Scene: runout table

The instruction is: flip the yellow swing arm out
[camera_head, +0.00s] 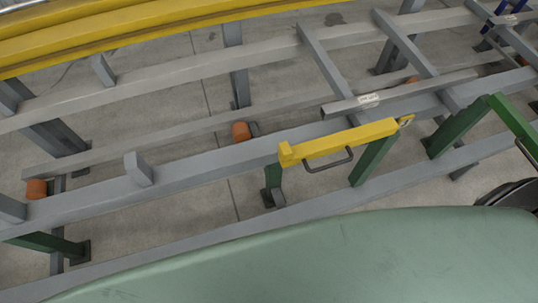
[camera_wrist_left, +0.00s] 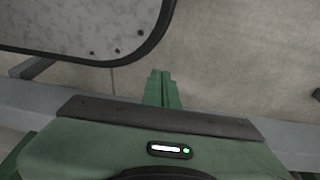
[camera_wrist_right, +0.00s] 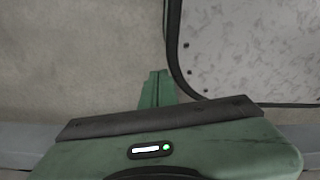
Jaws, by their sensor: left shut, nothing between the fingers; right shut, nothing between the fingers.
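The yellow swing arm (camera_head: 345,139) lies along the grey rail of the runout table in the middle of the head view. A dark bar handle (camera_head: 331,163) is on its near side, and its left end has a yellow block. My left gripper (camera_wrist_left: 161,76) shows in the left wrist view, with its green fingers together and empty above the floor. My right gripper (camera_wrist_right: 158,76) shows in the right wrist view, also shut and empty. Neither gripper shows in the head view, and neither wrist view shows the swing arm.
Grey rails (camera_head: 190,187) and crossbars run across the table, with open gaps showing the concrete floor. Green legs (camera_head: 373,160) stand below the near rail. Orange rollers (camera_head: 240,131) sit between the beams. A yellow beam (camera_head: 130,27) spans the far side.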

